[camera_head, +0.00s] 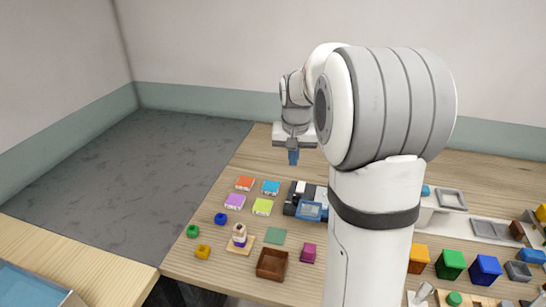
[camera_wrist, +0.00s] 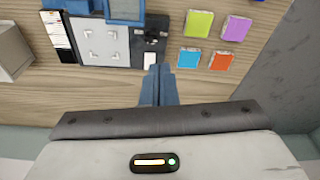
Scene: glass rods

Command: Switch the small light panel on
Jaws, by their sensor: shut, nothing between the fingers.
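A flat grey panel (camera_wrist: 102,42) with several pale corner marks lies on the table in the wrist view; it looks unlit. I take it for the small light panel. A black strip (camera_wrist: 138,48) with a small white piece (camera_wrist: 150,60) adjoins its right side; I cannot tell whether that piece is the switch. In the head view the black device (camera_head: 290,204) is partly hidden by my arm. My gripper (camera_head: 293,158) is shut and empty above the table behind the device. Its blue fingertips (camera_wrist: 160,70) appear just below the white piece in the wrist view.
Orange (camera_head: 245,183), blue (camera_head: 270,187), purple (camera_head: 235,201) and lime (camera_head: 262,206) blocks lie left of the device. A blue-framed piece (camera_wrist: 123,10) adjoins the panel. A brown tray (camera_head: 271,264) stands nearer. Bare wood lies behind the blocks.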

